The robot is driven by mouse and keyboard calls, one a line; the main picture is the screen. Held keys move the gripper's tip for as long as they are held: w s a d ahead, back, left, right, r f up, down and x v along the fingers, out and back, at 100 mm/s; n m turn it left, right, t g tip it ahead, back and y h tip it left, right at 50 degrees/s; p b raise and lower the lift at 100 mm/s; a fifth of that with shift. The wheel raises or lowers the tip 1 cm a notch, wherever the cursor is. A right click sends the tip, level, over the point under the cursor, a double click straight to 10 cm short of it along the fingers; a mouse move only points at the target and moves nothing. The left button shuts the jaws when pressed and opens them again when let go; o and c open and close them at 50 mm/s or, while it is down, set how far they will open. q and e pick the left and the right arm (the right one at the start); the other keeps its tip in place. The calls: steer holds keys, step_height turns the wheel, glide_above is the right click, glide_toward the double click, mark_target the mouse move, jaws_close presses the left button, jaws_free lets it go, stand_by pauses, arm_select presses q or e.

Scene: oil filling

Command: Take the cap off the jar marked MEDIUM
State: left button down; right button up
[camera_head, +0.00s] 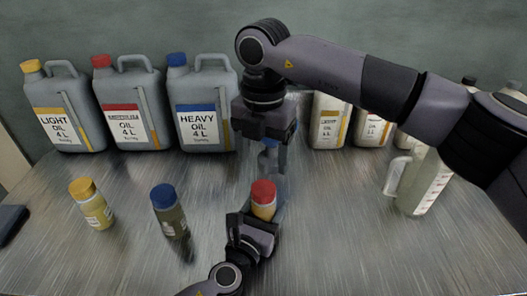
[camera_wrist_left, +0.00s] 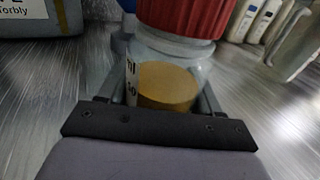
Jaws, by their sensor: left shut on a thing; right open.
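A small glass jar (camera_head: 262,209) with a red cap (camera_head: 263,189) stands upright at the front middle of the table. My left gripper (camera_head: 256,216) is shut around the jar's body from the front. In the left wrist view the ribbed red cap (camera_wrist_left: 178,16) sits on the jar, and amber oil (camera_wrist_left: 168,86) fills its lower part. Only a strip of its label shows, so its word is unreadable. My right gripper (camera_head: 270,165) points down just above the red cap, open and apparently empty; its fingers are blurred.
Jars with a yellow cap (camera_head: 92,204) and a blue cap (camera_head: 170,211) stand to the left. Behind are LIGHT (camera_head: 64,108), MEDIUM (camera_head: 130,105) and HEAVY (camera_head: 204,105) oil cans. Several white bottles (camera_head: 328,122) and a measuring jug (camera_head: 424,184) stand at the right.

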mark_target(264, 188)
steer(key=m, duration=1.2)
steer(key=shift+m, duration=0.4)
steer(key=shift+f, duration=4.05)
